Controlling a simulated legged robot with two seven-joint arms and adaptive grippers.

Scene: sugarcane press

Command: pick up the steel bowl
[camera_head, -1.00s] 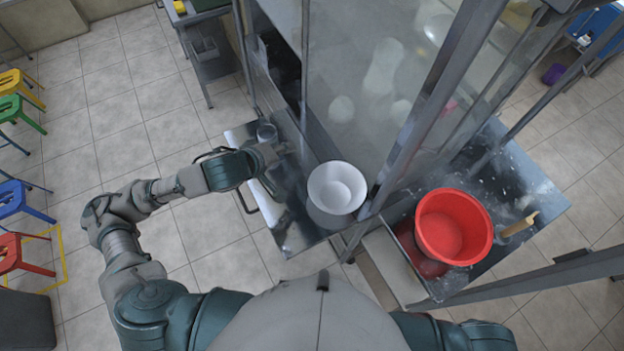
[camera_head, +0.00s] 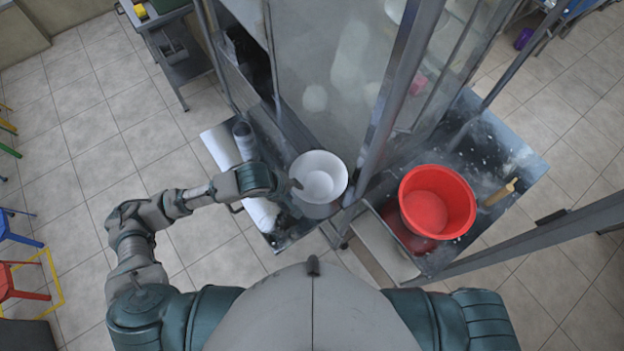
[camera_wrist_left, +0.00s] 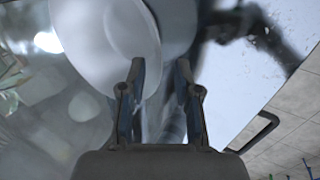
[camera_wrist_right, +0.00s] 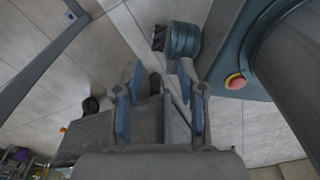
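The steel bowl (camera_head: 319,177) looks pale grey-white and stands on the metal shelf left of the press, its open side up. My left gripper (camera_head: 292,186) is at the bowl's left side, close to its rim. In the left wrist view the bowl (camera_wrist_left: 105,40) fills the upper left, and the two fingers of my left gripper (camera_wrist_left: 160,75) stand apart at the bowl's side. I cannot tell whether they touch it. In the right wrist view my right gripper (camera_wrist_right: 160,75) is open and empty, over the floor and my own body. It is not in the head view.
A red bucket (camera_head: 437,202) stands on the right metal shelf, with a wooden-handled tool (camera_head: 500,193) beside it. A grey cup-like item (camera_head: 243,134) stands at the left shelf's far edge. The press's upright post (camera_head: 385,110) rises just right of the bowl.

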